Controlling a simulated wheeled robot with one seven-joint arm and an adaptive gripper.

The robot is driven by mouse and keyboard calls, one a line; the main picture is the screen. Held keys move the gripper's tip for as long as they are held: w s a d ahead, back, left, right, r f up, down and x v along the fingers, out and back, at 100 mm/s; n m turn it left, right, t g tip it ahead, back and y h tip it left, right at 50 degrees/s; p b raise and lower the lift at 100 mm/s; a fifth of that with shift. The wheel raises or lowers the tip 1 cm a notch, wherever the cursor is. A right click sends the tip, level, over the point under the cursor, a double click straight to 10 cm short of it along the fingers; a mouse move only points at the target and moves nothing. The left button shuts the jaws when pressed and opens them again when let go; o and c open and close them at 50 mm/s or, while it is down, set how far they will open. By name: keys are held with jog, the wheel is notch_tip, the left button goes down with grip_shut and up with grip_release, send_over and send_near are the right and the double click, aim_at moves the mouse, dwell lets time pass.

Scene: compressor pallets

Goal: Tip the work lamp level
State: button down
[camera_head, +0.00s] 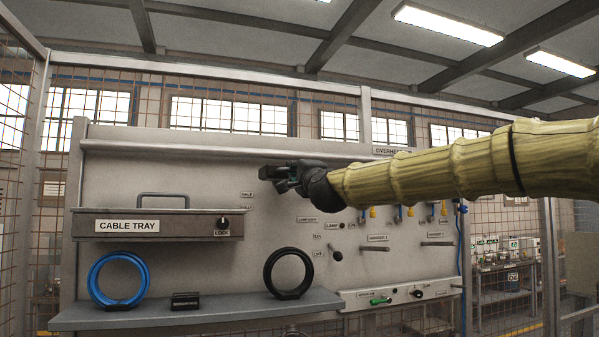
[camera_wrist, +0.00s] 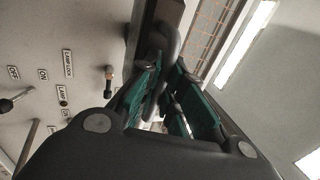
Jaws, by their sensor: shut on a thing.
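My gripper (camera_head: 284,178) is in front of the panel, just below the bar. In the wrist view, its green-padded fingers (camera_wrist: 170,95) are shut on a curved dark handle (camera_wrist: 172,45). The handle meets the dark underside of a long housing (camera_wrist: 145,22). The fingers hide part of the handle. The housing's tilt cannot be judged clearly.
The cable tray (camera_head: 160,224) is at left. A shelf (camera_head: 200,314) below holds a blue ring (camera_head: 93,285) and a black ring (camera_head: 270,275). Hanger pegs (camera_head: 375,249) project at right.

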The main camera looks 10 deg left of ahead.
jog(key=c, duration=1.5)
grip_release()
jog(key=v, duration=1.2)
jog(key=shift+d, duration=0.1)
